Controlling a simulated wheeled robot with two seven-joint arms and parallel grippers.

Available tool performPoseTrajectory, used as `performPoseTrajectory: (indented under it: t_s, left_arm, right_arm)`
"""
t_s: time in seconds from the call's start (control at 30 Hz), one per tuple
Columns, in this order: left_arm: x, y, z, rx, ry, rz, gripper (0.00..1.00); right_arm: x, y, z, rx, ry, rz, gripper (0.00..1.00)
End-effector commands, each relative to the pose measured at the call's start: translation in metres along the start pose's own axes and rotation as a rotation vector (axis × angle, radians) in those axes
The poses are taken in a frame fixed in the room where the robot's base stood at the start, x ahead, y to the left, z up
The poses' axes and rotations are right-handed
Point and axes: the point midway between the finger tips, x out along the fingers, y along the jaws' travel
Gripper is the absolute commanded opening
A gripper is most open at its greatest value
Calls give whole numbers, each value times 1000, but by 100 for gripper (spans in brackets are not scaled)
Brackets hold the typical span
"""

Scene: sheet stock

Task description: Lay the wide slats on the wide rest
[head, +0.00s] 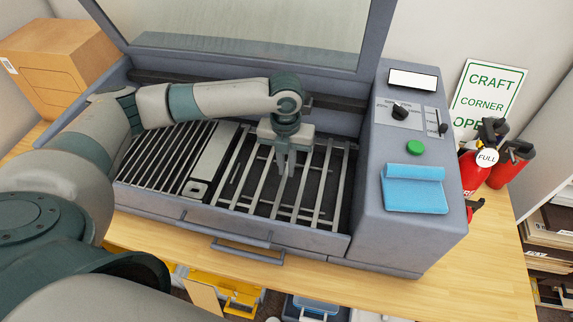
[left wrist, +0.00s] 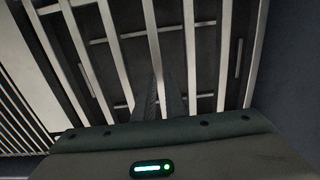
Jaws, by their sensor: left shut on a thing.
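I cannot tell whether that slat is lifted or resting. I cannot tell which part is the wide rest; the frame around the slats hides little else. My right gripper is not in view.
Closely spaced narrow slats (head: 160,155) fill the bed's left half, beside a pale flat bar (head: 212,160). The glass lid (head: 240,25) stands open behind. The control panel (head: 410,150) with a blue cloth (head: 415,190) rises at right. A cardboard box (head: 60,60) stands at left.

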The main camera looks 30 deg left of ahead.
Motion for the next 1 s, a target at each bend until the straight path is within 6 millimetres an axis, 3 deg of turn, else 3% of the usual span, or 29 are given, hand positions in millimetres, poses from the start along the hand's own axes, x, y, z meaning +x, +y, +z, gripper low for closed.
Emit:
performPoseTrajectory:
  t_s: [0.17,0.2,0.3,1.0]
  left_arm:
    - [1,0,0,0,-1,-1,0]
    - [1,0,0,0,-1,-1,13]
    - [1,0,0,0,-1,-1,32]
    - [-2,0,0,0,0,0,32]
  right_arm:
    - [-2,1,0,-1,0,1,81]
    - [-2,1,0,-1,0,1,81]
    - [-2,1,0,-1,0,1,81]
    - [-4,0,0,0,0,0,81]
